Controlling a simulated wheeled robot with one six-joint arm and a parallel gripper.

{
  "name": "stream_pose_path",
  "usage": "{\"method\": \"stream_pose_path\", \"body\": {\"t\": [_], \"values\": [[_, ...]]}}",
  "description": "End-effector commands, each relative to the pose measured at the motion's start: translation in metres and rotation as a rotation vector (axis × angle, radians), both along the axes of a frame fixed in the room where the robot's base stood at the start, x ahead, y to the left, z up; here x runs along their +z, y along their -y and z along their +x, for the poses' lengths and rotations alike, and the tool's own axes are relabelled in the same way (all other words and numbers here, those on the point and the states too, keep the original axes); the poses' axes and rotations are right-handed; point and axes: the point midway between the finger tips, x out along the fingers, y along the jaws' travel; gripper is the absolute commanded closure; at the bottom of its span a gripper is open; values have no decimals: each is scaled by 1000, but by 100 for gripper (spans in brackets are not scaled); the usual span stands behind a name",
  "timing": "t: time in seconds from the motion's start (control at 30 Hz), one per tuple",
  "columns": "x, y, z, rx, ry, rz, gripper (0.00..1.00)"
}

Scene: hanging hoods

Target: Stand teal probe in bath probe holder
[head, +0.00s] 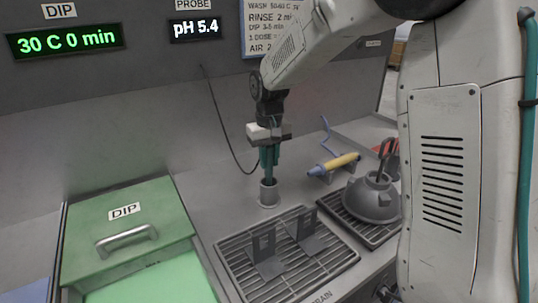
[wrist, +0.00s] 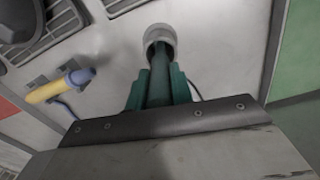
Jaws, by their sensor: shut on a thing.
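My gripper (head: 269,155) is shut on the teal probe (head: 268,172) and holds it about upright over the counter. In the wrist view the dark teal probe (wrist: 160,72) runs between the two green fingers. Its lower end meets the mouth of a grey cylindrical holder (head: 269,195), which also shows in the wrist view (wrist: 160,34). The tip seems to be inside the holder's mouth; how deep it sits is hidden. A dark cable (head: 222,130) hangs from the panel and runs down behind the gripper.
A green DIP box (head: 125,215) with a handle stands at left. A drain grate (head: 290,285) with two upright brackets lies in front. A yellow-and-blue tool (head: 335,164) and a grey domed vessel (head: 371,202) on another grate are at right.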

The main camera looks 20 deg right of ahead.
Motion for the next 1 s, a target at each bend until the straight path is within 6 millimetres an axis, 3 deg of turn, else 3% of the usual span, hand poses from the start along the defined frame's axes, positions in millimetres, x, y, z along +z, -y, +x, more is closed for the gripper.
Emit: {"method": "stream_pose_path", "body": {"t": [0.3,0.33,0.4,0.77,1.0], "values": [[-2,0,0,0,0,0,100],[-2,0,0,0,0,0,72],[-2,0,0,0,0,0,52],[4,0,0,0,2,0,52],[42,0,0,0,3,0,52]]}}
